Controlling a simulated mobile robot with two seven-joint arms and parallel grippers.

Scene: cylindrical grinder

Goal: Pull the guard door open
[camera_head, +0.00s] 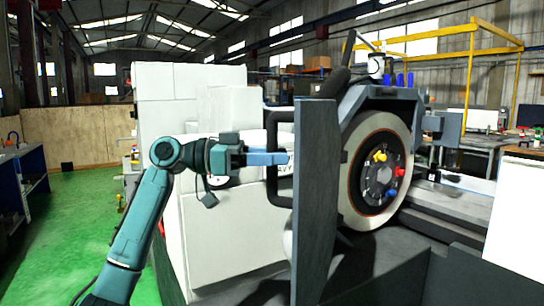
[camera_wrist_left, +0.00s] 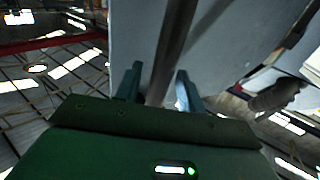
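The guard door (camera_head: 315,200) is a tall grey panel seen nearly edge-on in the head view, in front of the grinding wheel. Its black bar handle (camera_head: 272,185) stands out on the left side. My left gripper (camera_head: 284,158) reaches the handle from the left, level with its upright bar. In the left wrist view, the dark bar (camera_wrist_left: 174,40) runs between the two fingers of my left gripper (camera_wrist_left: 158,72), with the door's grey face (camera_wrist_left: 240,30) behind. The fingers are apart, with small gaps showing beside the bar. My right gripper is not in view.
The large grinding wheel (camera_head: 376,170) with coloured knobs sits right of the door. A white machine housing (camera_head: 220,240) stands behind my left arm. Green floor (camera_head: 60,240) lies open on the left. A white panel (camera_head: 518,225) is at the right edge.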

